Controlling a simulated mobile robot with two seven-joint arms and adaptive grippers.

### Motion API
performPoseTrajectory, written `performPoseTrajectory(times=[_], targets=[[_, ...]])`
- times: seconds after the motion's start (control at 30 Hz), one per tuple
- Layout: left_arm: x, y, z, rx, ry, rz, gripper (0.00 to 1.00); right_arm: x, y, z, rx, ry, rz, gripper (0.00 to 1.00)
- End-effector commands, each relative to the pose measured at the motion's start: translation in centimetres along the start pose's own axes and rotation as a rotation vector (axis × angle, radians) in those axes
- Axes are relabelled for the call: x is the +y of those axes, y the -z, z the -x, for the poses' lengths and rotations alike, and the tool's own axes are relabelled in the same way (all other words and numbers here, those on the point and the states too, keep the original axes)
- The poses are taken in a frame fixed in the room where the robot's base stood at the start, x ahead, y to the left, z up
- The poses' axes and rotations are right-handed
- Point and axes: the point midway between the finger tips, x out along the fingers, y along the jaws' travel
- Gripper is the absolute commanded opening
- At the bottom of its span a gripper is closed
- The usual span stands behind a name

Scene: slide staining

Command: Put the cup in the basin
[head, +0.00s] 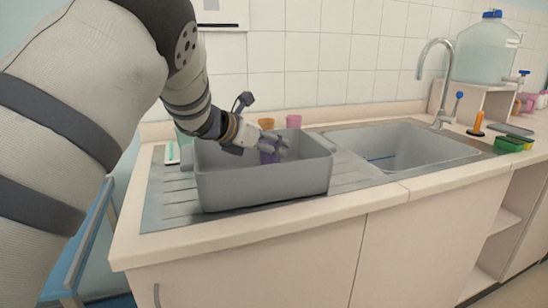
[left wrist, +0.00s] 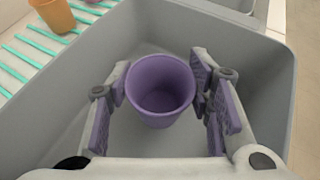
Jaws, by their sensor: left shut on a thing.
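The purple cup (head: 268,158) is inside the grey basin (head: 265,188), partly hidden by my left gripper (head: 276,146) in the head view. In the left wrist view the cup (left wrist: 160,88) is upright between the two fingers of the left gripper (left wrist: 165,95), which is shut on it. The basin's wall (left wrist: 255,65) surrounds it. I cannot tell whether the cup touches the basin floor. My right gripper is not in view.
An orange cup (head: 266,124) and a pink cup (head: 293,121) stand behind the basin; a green rack (left wrist: 30,45) lies there. The sink (head: 395,150) with its tap (head: 440,85) is to the right. A water container (head: 485,50) stands on a shelf.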

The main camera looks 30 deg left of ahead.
Motion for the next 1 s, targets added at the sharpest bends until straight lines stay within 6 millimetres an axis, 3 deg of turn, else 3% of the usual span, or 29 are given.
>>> performPoseTrajectory(times=[0.03,0.1,0.5,0.53,0.6,0.9,1.0], targets=[[-0.1,1.7,-0.8,0.013,0.003,0.007,0.33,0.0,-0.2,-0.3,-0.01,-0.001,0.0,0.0],[0.0,2.4,-1.1,0.009,0.002,0.004,0.33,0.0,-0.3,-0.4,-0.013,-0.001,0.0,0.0],[-0.1,2.9,-1.3,0.007,0.001,0.001,0.33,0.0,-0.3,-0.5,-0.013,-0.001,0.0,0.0],[-0.1,2.8,-1.3,0.007,0.001,0.001,0.51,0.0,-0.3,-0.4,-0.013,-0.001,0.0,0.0],[-0.1,2.8,-1.3,0.006,0.001,0.001,0.67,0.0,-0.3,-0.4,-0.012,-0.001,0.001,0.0],[-0.1,2.7,-1.2,0.005,0.001,0.001,0.67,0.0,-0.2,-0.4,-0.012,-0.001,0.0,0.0],[0.0,2.1,-0.1,0.002,-0.001,0.002,0.67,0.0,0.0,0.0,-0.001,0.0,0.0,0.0]])
